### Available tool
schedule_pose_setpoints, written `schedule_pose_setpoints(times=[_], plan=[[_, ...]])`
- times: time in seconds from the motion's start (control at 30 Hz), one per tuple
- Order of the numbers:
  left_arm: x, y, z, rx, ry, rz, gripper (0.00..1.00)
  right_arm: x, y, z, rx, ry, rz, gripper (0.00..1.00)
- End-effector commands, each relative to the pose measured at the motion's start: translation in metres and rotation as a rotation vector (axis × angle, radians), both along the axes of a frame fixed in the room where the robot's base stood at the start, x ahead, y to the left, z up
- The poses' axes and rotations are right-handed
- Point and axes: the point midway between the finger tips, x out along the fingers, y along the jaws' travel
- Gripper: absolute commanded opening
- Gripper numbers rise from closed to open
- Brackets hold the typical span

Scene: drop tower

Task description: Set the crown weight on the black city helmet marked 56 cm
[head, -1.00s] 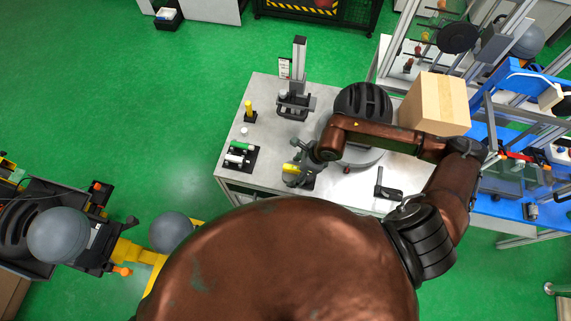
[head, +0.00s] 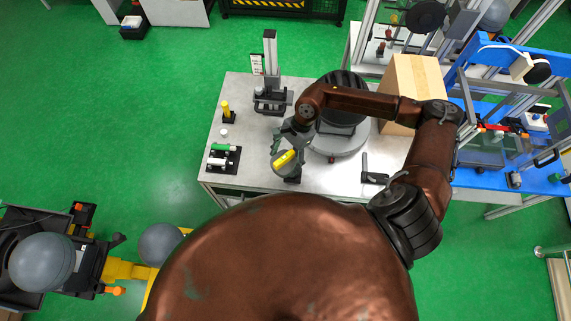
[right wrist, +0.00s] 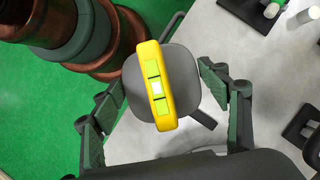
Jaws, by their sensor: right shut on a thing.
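The crown weight is a dark grey round piece (right wrist: 180,92) with a yellow bar carrying a green and white strip. It also shows in the head view (head: 284,158). My right gripper (right wrist: 160,104) has its fingers on either side of it and is shut on it, above a small dark base (head: 292,179). A black ribbed helmet (head: 342,88) sits on a grey round plate (head: 335,140), just right of my right gripper, partly hidden by my forearm. I cannot read its size mark. My left gripper is not in view.
A measuring column (head: 270,65) is at the back left. A yellow peg (head: 226,108) and a rack with green and white cylinders (head: 222,157) are at left. A black lever piece (head: 373,170) lies at the front right.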

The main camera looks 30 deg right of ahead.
Motion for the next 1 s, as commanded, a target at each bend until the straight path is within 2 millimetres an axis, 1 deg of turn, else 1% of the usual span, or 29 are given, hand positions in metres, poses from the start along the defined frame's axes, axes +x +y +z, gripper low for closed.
schedule_pose_setpoints(times=[0.03, 0.2, 0.3, 0.47, 0.6, 0.7, 0.77, 0.83, 1.0], plan=[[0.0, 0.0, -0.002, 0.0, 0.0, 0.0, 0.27, 0.007, 0.002, 0.007, 0.003, -0.007, 0.077, 0.11], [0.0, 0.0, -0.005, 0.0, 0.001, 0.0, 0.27, 0.013, 0.002, 0.027, 0.001, -0.007, 0.368, 0.11], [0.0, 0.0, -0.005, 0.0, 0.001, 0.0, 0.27, 0.017, 0.002, 0.038, 0.002, -0.007, 0.503, 0.11], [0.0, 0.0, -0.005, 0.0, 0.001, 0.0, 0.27, 0.022, 0.0, 0.057, 0.001, -0.007, 0.674, 0.11], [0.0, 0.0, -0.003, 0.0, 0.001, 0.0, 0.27, 0.029, -0.002, 0.078, 0.001, -0.007, 0.797, 0.11], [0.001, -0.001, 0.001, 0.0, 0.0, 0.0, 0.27, 0.035, -0.006, 0.094, 0.002, -0.006, 0.833, 0.11], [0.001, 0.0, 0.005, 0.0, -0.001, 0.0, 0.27, 0.038, -0.009, 0.103, 0.002, -0.006, 0.823, 0.11], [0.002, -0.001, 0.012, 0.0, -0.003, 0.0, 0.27, 0.044, -0.013, 0.113, 0.004, -0.005, 0.767, 0.11], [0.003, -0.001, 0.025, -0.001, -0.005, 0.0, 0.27, 0.056, -0.023, 0.125, 0.003, -0.004, 0.567, 0.11]])
